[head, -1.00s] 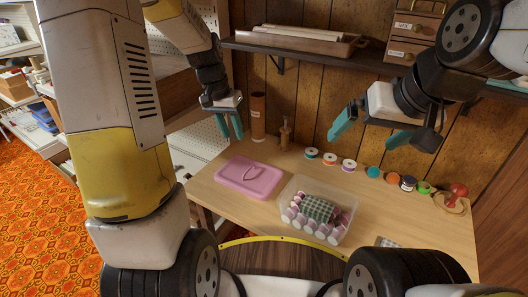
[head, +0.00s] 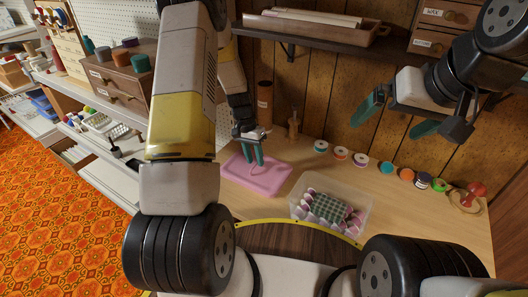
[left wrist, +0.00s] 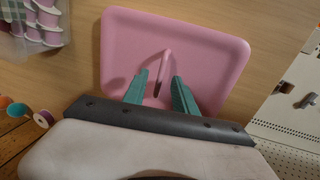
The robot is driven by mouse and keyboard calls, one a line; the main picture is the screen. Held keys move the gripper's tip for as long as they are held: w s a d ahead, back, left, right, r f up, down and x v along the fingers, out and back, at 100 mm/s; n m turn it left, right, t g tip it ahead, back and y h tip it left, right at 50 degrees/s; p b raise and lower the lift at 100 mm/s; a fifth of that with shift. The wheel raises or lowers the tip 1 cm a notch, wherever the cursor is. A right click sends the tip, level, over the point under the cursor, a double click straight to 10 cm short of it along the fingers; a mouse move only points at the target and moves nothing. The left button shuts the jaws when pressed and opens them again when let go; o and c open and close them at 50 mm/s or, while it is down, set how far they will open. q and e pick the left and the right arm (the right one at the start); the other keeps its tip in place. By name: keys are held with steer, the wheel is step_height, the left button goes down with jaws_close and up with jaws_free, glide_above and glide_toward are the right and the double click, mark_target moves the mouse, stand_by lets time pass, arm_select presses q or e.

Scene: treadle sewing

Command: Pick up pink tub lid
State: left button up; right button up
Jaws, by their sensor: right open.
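The pink tub lid (head: 262,178) lies flat on the wooden table, left of the clear tub. It also shows in the left wrist view (left wrist: 207,47), with a raised pink handle (left wrist: 162,72) at its middle. My left gripper (head: 253,157) points down over the lid. In the left wrist view its two teal fingers (left wrist: 157,88) are apart, one on each side of the handle, with gaps between. Whether the fingertips touch the lid cannot be told. My right gripper (head: 397,118) is open and empty, raised above the back right of the table.
The clear tub (head: 364,207) holds thread spools and a green checked cloth (head: 328,208). Several spools (head: 360,160) and a red-knobbed item (head: 474,191) line the table's back. A brown cylinder (head: 265,103) and a small wooden figure (head: 293,124) stand behind the lid. A shelf (head: 330,42) hangs above.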

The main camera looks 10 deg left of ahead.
arm_select(q)
steer(key=shift+d+f, duration=0.15)
steer(key=shift+f, duration=0.55)
jaws_close()
stand_by(0.9)
